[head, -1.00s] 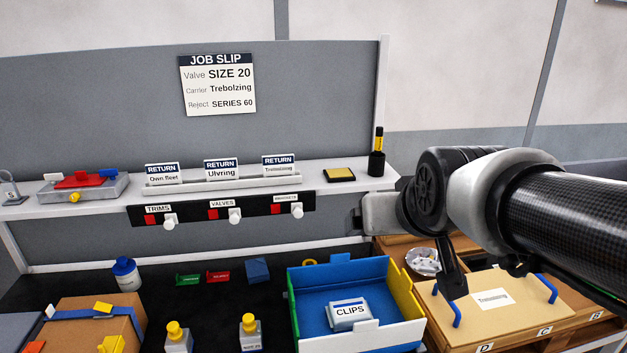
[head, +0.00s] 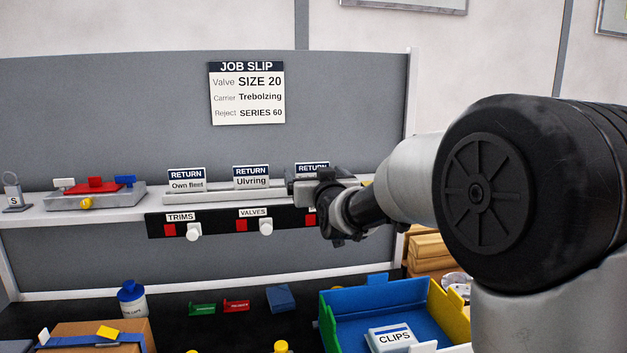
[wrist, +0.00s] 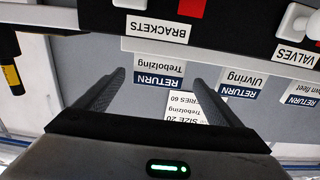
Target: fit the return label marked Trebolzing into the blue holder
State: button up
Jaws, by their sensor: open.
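The Trebolzing return label (wrist: 158,72) is a white card with a dark blue RETURN band. In the wrist view it appears upside down, between the two fingers of my gripper (wrist: 157,88), which is open. In the head view only the top of this label (head: 312,167) shows, at the right end of the shelf rack; my gripper (head: 314,187) hides the rest. I cannot tell whether the fingers touch the card. A small blue piece (head: 281,298) lies on the dark bench beside green and red pieces; I cannot tell whether it is the blue holder.
The Own fleet label (head: 186,181) and Ulvring label (head: 252,178) stand left in the same rack. Below them is a black strip with knobs (head: 266,227). A blue, green and yellow bin (head: 372,305) holds a CLIPS box (head: 392,338).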

aim_at(310, 166)
jog(key=w, duration=0.2)
jog(key=w+a, duration=0.1)
jog(key=w, duration=0.5)
jog(key=shift+a+f, duration=0.1)
jog(key=shift+a, duration=0.1)
jog(key=shift+s, duration=0.1)
jog(key=c, duration=1.1)
